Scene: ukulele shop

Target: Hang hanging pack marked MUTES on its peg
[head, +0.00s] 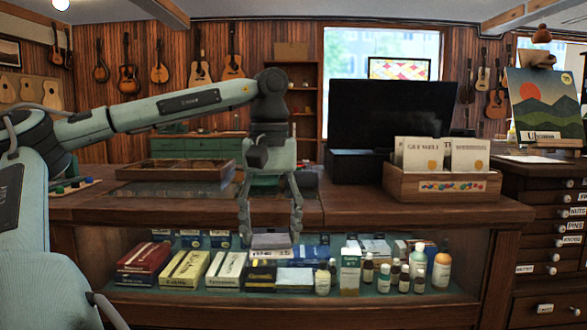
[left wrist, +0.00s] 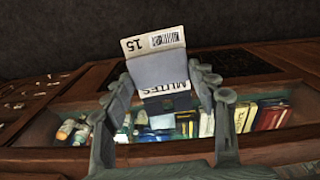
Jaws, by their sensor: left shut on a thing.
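My left gripper (head: 270,229) hangs from its arm in front of the counter's glass display, pointing down. It is shut on a hanging pack marked MUTES (head: 270,241), a small grey-blue and white pack held between the fingertips. In the left wrist view the pack (left wrist: 158,70) sits between the two fingers (left wrist: 164,82). A white band with "15" and a barcode shows at its far end, and the word MUTES, upside down, at its near end. No peg can be made out in either view. My right gripper is not in view.
Below the wooden counter (head: 345,205) a display holds several boxes (head: 185,270) and bottles (head: 441,268). On top are a wooden tray (head: 174,172), a dark monitor (head: 390,112) and a wooden box of cards (head: 440,186). A labelled drawer cabinet (head: 541,214) stands at the right.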

